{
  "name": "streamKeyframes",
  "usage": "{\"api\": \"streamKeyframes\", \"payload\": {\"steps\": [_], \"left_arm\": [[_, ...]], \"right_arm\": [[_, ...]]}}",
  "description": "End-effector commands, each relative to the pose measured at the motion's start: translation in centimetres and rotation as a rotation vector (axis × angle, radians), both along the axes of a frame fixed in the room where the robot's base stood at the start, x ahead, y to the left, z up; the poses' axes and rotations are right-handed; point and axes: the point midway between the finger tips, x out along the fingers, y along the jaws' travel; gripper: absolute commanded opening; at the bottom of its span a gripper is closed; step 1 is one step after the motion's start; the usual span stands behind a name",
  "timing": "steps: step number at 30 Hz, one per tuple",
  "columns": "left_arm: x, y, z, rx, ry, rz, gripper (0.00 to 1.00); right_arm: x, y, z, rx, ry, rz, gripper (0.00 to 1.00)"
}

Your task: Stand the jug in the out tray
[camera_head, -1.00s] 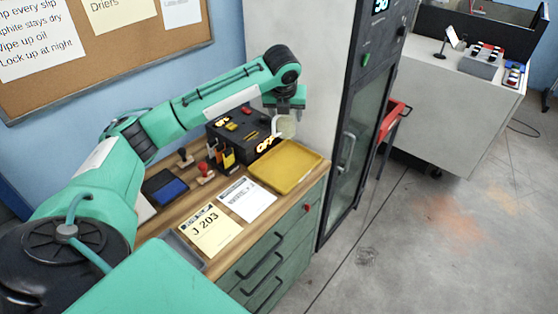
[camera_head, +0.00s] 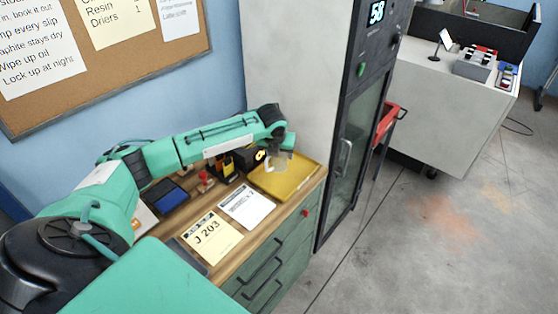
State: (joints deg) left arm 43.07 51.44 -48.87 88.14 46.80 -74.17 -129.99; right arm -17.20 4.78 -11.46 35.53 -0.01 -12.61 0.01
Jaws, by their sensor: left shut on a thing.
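The jug (camera_head: 277,163) is small, pale and looks see-through, with its handle on the left side. My left gripper (camera_head: 279,153) points down and is shut on the jug near its top. The jug looks upright over the back left part of the yellow tray (camera_head: 302,184). I cannot tell whether its base touches the tray floor. The tray is shallow, lies at the right end of the wooden bench top and holds nothing else that I can see. My right gripper is out of view.
A dark box with lit letters (camera_head: 252,158) stands behind and left of the tray, partly hidden by my left arm. A red-handled stamp (camera_head: 206,182), a blue pad (camera_head: 165,194), a white sheet (camera_head: 247,203) and a yellow J 203 card (camera_head: 211,238) lie left and in front. A tall cabinet (camera_head: 350,120) stands right.

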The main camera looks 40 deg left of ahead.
Motion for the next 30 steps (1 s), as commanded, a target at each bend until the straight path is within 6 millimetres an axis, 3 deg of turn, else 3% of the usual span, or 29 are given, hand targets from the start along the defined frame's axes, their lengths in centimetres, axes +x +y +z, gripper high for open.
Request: {"api": "streamKeyframes", "payload": {"steps": [7, 14, 25, 26, 28, 30], "left_arm": [[-0.1, 0.0, -1.7, 0.0, 0.002, 0.0, 0.32], [0.0, 0.0, -4.8, 0.0, 0.001, 0.001, 0.32], [0.0, 0.0, -5.3, 0.0, 0.0, 0.0, 0.32], [0.0, 0.0, -5.3, 0.0, 0.0, 0.0, 0.62], [0.0, 0.0, -5.3, 0.0, 0.0, 0.0, 0.76], [0.0, 0.0, -5.3, 0.0, 0.0, 0.0, 0.8]], "right_arm": [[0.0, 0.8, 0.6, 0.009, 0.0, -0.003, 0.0], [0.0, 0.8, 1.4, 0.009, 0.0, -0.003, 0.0], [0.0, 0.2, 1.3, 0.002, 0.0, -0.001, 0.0], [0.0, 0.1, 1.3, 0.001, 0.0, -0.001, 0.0], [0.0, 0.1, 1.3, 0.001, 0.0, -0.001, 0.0], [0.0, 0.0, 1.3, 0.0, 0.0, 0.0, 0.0]]}}
